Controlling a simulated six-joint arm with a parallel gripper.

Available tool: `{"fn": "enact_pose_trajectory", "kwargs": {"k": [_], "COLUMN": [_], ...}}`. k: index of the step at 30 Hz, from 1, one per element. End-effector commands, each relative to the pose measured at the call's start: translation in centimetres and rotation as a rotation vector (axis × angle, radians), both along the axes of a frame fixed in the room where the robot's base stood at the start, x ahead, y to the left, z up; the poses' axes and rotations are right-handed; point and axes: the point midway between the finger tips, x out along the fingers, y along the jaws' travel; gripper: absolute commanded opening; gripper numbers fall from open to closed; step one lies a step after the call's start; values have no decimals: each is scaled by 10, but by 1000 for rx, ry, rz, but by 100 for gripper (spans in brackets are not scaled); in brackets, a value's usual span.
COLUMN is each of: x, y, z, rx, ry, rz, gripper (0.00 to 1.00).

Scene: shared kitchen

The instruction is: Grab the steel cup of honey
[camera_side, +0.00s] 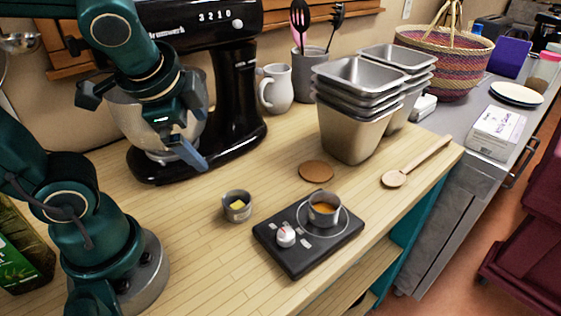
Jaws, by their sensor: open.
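A small steel cup (324,212) with an amber filling that looks like honey stands upright on a flat black plate (301,266) marked with a pale ring. A second small steel cup (238,213), holding something yellow, stands on the wooden counter to the left of the plate. My gripper (186,150) is open, in the air in front of the mixer bowl, up and to the left of both cups. It is well apart from them and nothing shows in its jaws.
A brown disc (316,171), a wooden spoon (415,163) and stacked steel pans (357,132) lie behind. The black stand mixer (246,95) and white jug (276,89) are at the back. Counter around the left cup is clear.

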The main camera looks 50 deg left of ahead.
Motion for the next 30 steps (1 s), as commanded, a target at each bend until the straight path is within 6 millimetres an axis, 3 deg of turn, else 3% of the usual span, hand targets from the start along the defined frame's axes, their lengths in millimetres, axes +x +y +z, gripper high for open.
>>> {"fn": "enact_pose_trajectory", "kwargs": {"k": [5,9,14,18,24,30], "x": [36,70,108,136,151,137], "y": [8,2,-22,-58,-118,-149], "z": [-2,-7,-19,-38,-80,-117], "rx": [290,525,784,1005,1266,1362], "ry": [156,264,360,418,459,492], "rz": [-276,-498,-744,-949,-1202,-1340], "gripper": [100,100,100,100,100,100]}}
